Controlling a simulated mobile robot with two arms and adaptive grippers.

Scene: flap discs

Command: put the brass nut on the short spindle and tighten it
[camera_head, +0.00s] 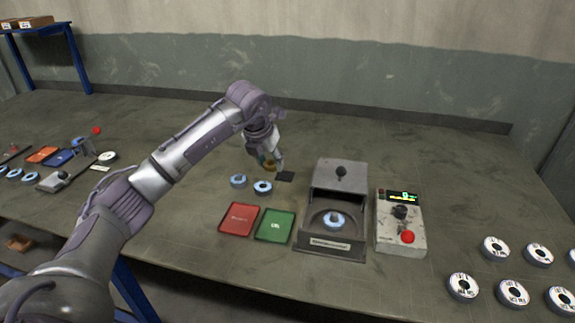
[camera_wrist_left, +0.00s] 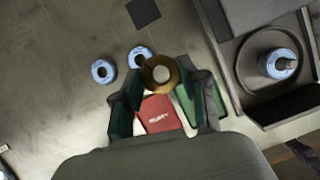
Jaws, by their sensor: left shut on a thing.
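My left gripper (camera_head: 269,161) is shut on the brass nut (camera_wrist_left: 160,84) and holds it above the table, left of the grey test box. In the left wrist view the nut is a gold ring between the fingertips of the gripper (camera_wrist_left: 164,90). The grey box (camera_head: 330,250) has a round well with a blue-rimmed disc (camera_head: 335,219) in it. This disc also shows in the left wrist view (camera_wrist_left: 279,64), with a small dark stub at its middle that looks like the spindle. The stub's thread is too small to make out. My right gripper is not in view.
Two blue-rimmed discs (camera_head: 238,181) (camera_head: 263,187) and a dark square pad (camera_head: 285,176) lie near the gripper. A red tray (camera_head: 238,219) and green tray (camera_head: 275,225) lie left of the box. A control box (camera_head: 400,222) stands right of it; several discs lie at far right.

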